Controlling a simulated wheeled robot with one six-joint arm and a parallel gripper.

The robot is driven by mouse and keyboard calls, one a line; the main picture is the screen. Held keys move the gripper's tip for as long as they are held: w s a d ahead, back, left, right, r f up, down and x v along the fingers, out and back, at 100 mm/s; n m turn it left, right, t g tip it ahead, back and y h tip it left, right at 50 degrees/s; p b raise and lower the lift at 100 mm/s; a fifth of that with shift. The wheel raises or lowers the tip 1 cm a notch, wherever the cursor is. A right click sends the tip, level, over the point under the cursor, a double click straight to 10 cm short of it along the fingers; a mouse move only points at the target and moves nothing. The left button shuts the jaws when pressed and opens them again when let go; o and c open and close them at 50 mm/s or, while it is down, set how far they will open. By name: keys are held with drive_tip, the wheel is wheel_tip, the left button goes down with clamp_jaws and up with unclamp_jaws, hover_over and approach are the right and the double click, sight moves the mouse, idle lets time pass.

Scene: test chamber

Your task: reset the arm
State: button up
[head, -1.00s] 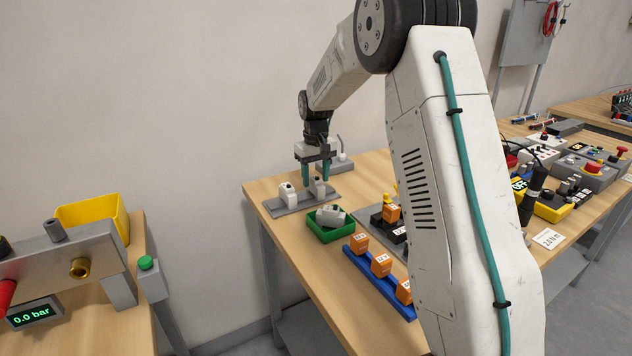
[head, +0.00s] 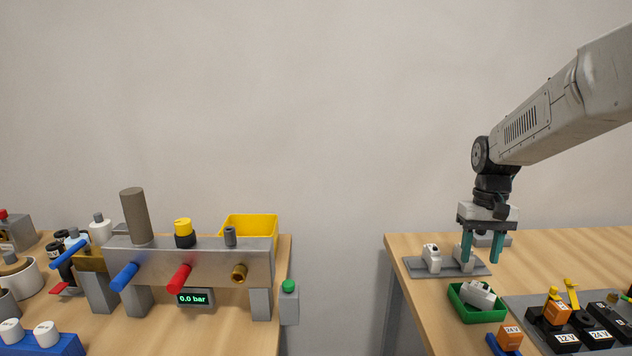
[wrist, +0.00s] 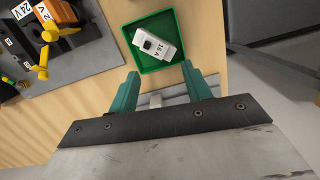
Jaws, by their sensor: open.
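My gripper (head: 482,252) hangs fingers down at the grey plate on the right bench, its teal fingers apart. A white module (head: 431,257) stands upright on the left of the grey plate (head: 416,270). A second white module (head: 464,262) stands by the left finger and is partly hidden by it. In the wrist view the open fingers (wrist: 162,84) point toward the green tray (wrist: 141,56). A pale part (wrist: 156,100) shows between them; I cannot tell whether the fingers touch it. A white block (wrist: 163,42) marked 16 A lies in the tray.
An orange 24 V block (head: 510,338) and black units with yellow levers (head: 571,290) are near the tray. On the left bench stand a metal manifold (head: 205,262) with a 0.0 bar display (head: 192,298) and a yellow bin (head: 255,226). A gap separates the benches.

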drive_tip(key=s+a+r+t, duration=0.1)
drive_tip(key=s+a+r, duration=0.2)
drive_tip(key=s, duration=1.2)
drive_tip(key=s+a+r+n+t, duration=0.1)
drive_tip(key=s+a, duration=0.5)
drive_tip(key=s, duration=0.9)
drive_tip(key=shift+s+a+r+t, duration=0.4)
drive_tip(key=shift+r+t, duration=0.1)
drive_tip(key=shift+r, duration=0.5)
